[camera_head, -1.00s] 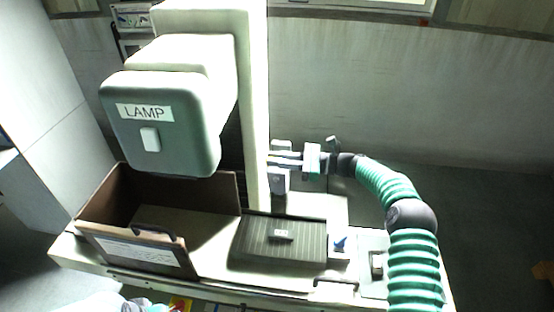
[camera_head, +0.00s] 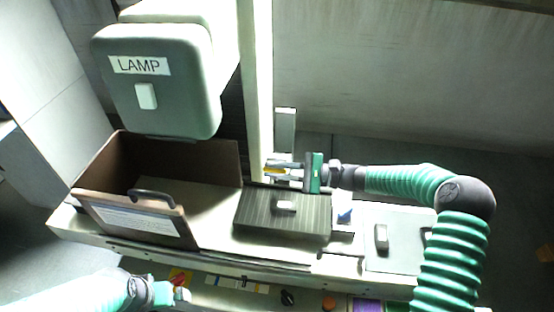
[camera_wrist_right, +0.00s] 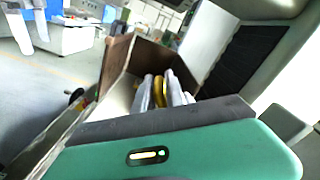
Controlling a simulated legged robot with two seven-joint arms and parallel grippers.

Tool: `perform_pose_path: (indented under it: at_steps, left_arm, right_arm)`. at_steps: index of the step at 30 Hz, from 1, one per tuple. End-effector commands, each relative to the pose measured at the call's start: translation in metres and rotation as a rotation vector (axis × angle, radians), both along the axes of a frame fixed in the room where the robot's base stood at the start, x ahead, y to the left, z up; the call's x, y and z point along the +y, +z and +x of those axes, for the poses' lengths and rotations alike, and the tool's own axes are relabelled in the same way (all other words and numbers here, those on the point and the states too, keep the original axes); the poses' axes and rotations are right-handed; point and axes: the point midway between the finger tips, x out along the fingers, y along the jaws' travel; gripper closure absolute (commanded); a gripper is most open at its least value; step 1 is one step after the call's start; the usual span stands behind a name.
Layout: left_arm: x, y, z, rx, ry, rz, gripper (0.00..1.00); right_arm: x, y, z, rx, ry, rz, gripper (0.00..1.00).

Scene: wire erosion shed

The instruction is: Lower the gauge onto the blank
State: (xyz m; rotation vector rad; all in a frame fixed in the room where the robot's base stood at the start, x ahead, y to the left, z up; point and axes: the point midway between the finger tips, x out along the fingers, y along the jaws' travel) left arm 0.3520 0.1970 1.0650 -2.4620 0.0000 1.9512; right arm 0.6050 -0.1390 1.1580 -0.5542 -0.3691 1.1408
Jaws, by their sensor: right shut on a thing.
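My right gripper (camera_head: 280,172) is shut on a small yellow thing (camera_head: 272,168), which I take to be the gauge. The yellow also shows between the fingers in the right wrist view (camera_wrist_right: 158,90); the fingers hide most of it. The gripper is level, beyond the back edge of a dark ribbed plate (camera_head: 260,217). A small pale block (camera_head: 286,206) sits on that plate; I cannot tell whether it is the blank. The held thing looks apart from it. My left gripper (camera_head: 182,294) is low at the front; its fingers are too small to read.
An open brown box (camera_head: 213,157) with a handled front panel stands left of the plate. The lamp housing (camera_head: 160,95) hangs above it. A pale upright column (camera_head: 254,90) stands just left of the right gripper. A blue knob (camera_head: 345,216) is right of the plate.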

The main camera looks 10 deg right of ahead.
Motion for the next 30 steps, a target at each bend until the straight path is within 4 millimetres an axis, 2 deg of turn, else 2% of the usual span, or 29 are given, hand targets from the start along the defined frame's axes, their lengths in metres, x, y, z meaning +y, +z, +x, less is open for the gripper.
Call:
perform_pose_path:
  at_steps: [1,6,21,22,25,30]
  left_arm:
    - [0.0,-0.004,0.0,0.0,0.0,0.0,0.0]
    - [0.0,-0.007,0.0,0.0,0.0,0.0,0.0]
    - [0.0,-0.007,0.0,0.0,0.0,0.0,0.0]
    - [0.0,-0.007,0.0,0.0,0.0,0.0,0.0]
    - [0.0,-0.007,0.0,0.0,0.0,0.0,0.0]
    - [0.0,-0.007,0.0,0.0,0.0,0.0,0.0]
  right_arm:
    - [0.001,-0.007,-0.003,0.006,-0.002,-0.002,1.0]
    - [0.004,-0.016,-0.01,0.008,-0.002,0.0,1.0]
    - [0.004,-0.019,-0.011,0.008,-0.005,0.0,1.0]
    - [0.004,-0.019,-0.011,0.008,-0.005,0.0,0.8]
    - [0.004,-0.018,-0.011,0.008,-0.005,0.0,0.67]
    - [0.004,-0.018,-0.011,0.005,-0.003,0.001,0.66]
